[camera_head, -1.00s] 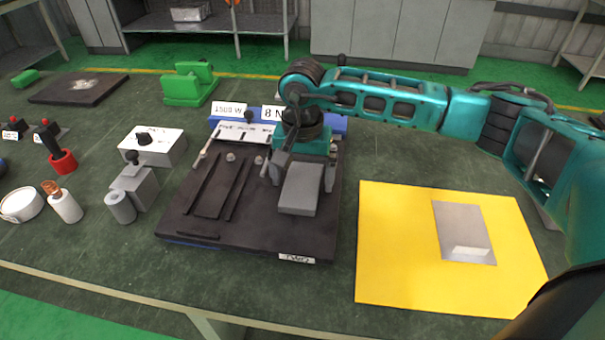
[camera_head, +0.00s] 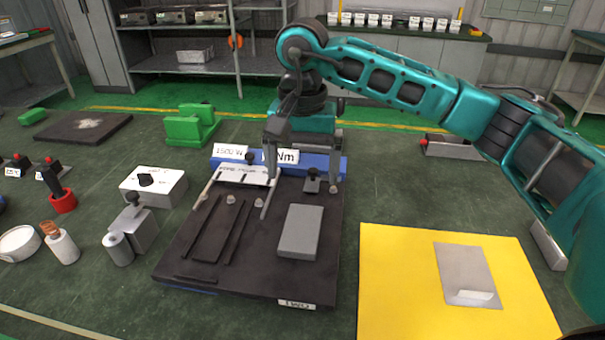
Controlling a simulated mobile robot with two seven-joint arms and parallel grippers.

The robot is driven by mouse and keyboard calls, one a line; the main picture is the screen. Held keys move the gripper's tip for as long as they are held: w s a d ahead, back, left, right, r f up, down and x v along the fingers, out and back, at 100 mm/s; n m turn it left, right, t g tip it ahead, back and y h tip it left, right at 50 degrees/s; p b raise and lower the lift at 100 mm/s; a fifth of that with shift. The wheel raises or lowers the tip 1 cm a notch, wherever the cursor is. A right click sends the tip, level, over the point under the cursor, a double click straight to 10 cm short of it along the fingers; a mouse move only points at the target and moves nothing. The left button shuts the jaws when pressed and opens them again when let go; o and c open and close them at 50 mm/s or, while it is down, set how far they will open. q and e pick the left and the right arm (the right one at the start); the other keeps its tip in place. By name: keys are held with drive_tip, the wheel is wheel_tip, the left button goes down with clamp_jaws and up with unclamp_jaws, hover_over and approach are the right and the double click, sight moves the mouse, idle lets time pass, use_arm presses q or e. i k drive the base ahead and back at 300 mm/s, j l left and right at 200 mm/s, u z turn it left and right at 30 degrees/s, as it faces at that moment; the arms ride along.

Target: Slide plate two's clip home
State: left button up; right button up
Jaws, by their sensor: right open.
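A dark square plate with a white label reading TWO (camera_head: 297,304) at its front edge lies on the bench; I take it as plate two (camera_head: 255,277). A plain grey block (camera_head: 301,232) lies flat on its right half. A small dark clip-like part with a knob (camera_head: 313,182) is behind the block, between my fingers in the picture; I cannot tell if it is the clip. My right gripper (camera_head: 300,203) is open above the plate's back part, fingers pointing down and spread. It seems empty. My left gripper is out of view.
A blue bar (camera_head: 226,163) with white labels runs along the plate's back, partly hidden by my gripper. A yellow sheet (camera_head: 395,275) with a grey metal plate (camera_head: 466,273) lies to the right. Left are a white box (camera_head: 154,187), a grey fixture (camera_head: 135,228) and green blocks (camera_head: 192,125).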

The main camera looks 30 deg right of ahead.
sight(312, 183)
drive_tip(key=k, duration=1)
